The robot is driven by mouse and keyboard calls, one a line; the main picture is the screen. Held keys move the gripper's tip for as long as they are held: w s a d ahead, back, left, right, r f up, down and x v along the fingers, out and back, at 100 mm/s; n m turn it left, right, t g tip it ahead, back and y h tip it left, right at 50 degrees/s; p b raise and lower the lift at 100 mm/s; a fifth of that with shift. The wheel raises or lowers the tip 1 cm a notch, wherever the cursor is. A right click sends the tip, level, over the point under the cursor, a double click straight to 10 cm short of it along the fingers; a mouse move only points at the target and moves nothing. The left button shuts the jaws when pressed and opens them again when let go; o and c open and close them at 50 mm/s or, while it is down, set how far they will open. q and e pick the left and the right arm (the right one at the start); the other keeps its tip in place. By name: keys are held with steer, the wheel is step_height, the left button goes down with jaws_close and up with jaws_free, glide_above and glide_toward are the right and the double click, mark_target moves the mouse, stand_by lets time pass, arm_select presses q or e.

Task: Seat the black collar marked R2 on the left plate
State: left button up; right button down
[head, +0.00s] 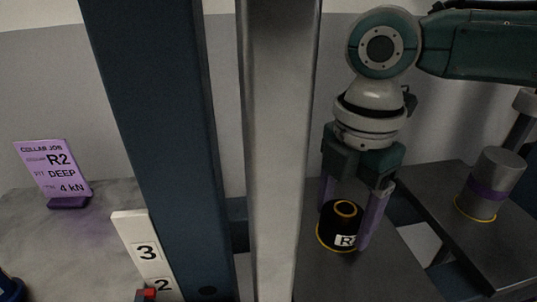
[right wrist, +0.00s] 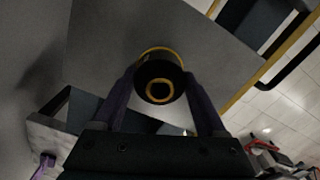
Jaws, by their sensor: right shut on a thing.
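The black collar (head: 337,229), with a white label on which an R shows and the rest is cut off by a finger, is upright at the left plate (head: 375,275). A yellow ring shows around its foot; I cannot tell whether it rests fully on the plate. My right gripper (head: 344,222) points down with its purple fingers on both sides of the collar, shut on it. In the right wrist view the collar (right wrist: 160,84) sits between the fingers, its yellow-rimmed bore facing the camera. My left gripper is not in view.
A blue post (head: 165,130) and a grey column (head: 278,150) stand in front. The right plate (head: 445,195) carries a grey cylinder (head: 493,178) with a purple band. A purple sign (head: 55,170) reads R2, DEEP, 4 kN. A numbered white strip (head: 143,245) stands beside the post.

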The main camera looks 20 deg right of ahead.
steer(key=shift+f, duration=0.1)
stand_by(0.9)
steer(key=shift+f+p, duration=0.1)
steer(key=shift+p, duration=0.45)
stand_by(0.4)
steer(key=shift+c, duration=1.2)
jaws_free()
steer(key=shift+o, duration=1.2)
